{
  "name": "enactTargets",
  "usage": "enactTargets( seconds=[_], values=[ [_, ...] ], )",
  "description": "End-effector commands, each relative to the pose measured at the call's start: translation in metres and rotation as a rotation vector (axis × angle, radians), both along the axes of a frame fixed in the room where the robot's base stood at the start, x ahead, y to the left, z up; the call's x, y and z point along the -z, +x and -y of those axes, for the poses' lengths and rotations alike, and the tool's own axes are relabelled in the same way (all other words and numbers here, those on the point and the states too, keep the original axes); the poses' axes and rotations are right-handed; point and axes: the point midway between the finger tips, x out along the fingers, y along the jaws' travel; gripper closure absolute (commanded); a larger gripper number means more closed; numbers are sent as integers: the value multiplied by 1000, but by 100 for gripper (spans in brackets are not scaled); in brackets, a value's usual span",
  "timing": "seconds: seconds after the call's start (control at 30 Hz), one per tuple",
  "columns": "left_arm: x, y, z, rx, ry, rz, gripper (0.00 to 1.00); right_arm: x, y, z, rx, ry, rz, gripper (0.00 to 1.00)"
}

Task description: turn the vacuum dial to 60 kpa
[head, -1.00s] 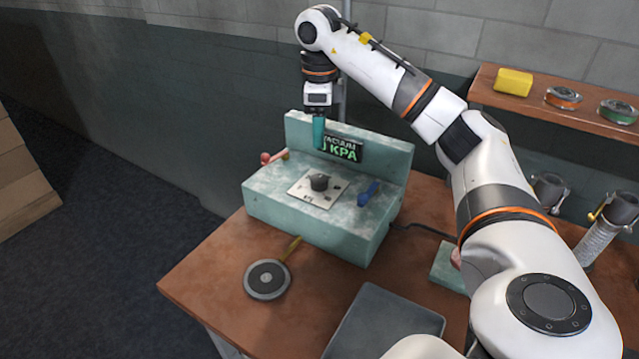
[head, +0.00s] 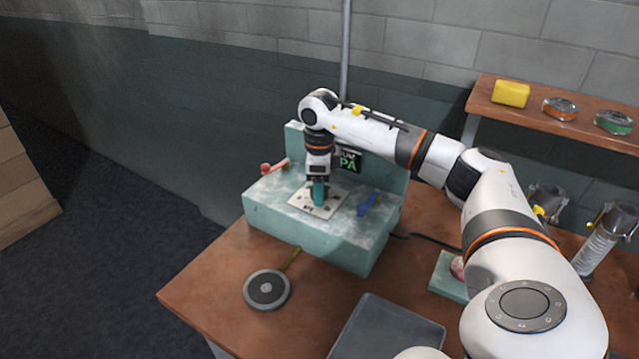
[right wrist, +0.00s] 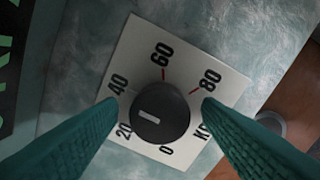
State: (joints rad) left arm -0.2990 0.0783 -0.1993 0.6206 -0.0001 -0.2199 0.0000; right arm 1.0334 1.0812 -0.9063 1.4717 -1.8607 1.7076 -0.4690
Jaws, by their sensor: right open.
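The vacuum dial is a round black knob (right wrist: 160,117) on a white plate (right wrist: 150,62) marked 0, 20, 40, 60 and 80, with a red tick by 60. Its white mark lies on the left side of the knob, toward the 20 and 40 labels. My right gripper (head: 319,192) points down over the plate. In the right wrist view its teal fingers (right wrist: 160,106) are open, one on each side of the knob; contact cannot be told. In the head view the gripper hides the knob. My left gripper is not in view.
A red-ended lever (head: 268,169) and a blue lever (head: 367,203) flank the plate. A round grey disc (head: 267,289) and a grey tray (head: 385,330) lie in front.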

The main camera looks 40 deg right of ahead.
Motion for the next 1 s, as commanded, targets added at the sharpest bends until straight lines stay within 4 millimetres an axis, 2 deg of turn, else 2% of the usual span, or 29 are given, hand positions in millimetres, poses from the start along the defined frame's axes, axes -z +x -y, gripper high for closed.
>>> enactTargets(
  seconds=[0.23,0.5,0.77,1.0],
  values=[
    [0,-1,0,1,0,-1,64,1,0,0,0,0,0,42],
    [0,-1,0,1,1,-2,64,0,0,0,0,0,0,85],
    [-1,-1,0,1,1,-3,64,0,0,0,26,1,1,85],
    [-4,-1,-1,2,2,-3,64,0,0,0,146,1,0,85]
  ],
)
